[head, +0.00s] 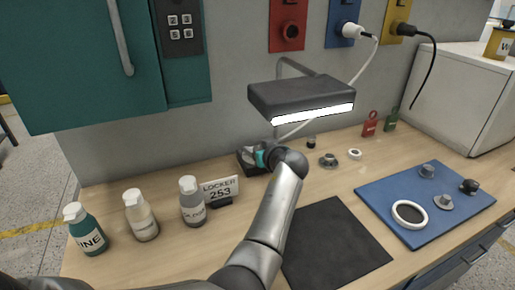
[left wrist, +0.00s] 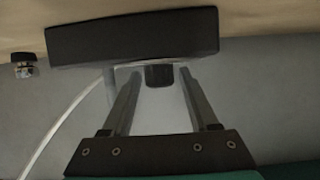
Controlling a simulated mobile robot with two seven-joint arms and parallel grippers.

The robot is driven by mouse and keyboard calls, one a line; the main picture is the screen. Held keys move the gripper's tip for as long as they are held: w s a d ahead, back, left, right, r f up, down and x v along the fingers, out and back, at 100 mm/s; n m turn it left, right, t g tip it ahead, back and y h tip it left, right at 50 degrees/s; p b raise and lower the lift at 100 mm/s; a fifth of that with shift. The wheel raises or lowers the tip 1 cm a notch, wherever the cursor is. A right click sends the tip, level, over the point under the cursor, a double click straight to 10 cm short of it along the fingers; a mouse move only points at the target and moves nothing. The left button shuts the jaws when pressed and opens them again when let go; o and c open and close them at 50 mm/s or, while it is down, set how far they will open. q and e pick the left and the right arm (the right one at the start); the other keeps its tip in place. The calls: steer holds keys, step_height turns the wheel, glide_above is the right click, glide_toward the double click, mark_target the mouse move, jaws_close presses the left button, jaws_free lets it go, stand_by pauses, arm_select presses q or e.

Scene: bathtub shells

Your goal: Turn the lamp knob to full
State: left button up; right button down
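The desk lamp (head: 300,98) has a wide dark head with a lit white strip along its lower front edge. Its post rises behind my left arm. In the left wrist view, which looks upside down, a dark block (left wrist: 130,35) like the lamp's base stands against the desk. A small dark knob (left wrist: 160,76) juts from it. My left gripper (left wrist: 160,72) is open, one finger on each side of the knob; whether they touch it I cannot tell. In the head view my left wrist hides most of this. My right gripper is not in view.
Three bottles (head: 141,216) and a locker sign (head: 219,189) stand left of my arm. A black mat (head: 333,246) and a blue mat (head: 379,206) with small parts lie to the right. A white cable (left wrist: 60,130) runs beside the lamp. A teal cabinet (head: 80,70) hangs at upper left.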

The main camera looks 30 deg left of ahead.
arm_select(q)
jaws_close()
stand_by(0.3)
steer(key=m+h+p, duration=0.1)
steer(key=p, duration=0.1)
steer(key=m+t+h+p, duration=0.1)
steer(key=p, duration=0.1)
steer(key=m+t+p, duration=0.1)
steer(key=p, duration=0.1)
steer(key=shift+a+r+h, duration=0.1)
steer(key=shift+r+h, duration=0.15)
steer(key=shift+h, duration=0.15)
steer(key=shift+f+m+t+h+p, duration=0.15)
steer(key=shift+m+t+h+p, duration=0.4)
steer(key=shift+p, duration=0.3)
steer(key=shift+o, duration=0.9)
jaws_free()
steer(key=shift+f, duration=0.1)
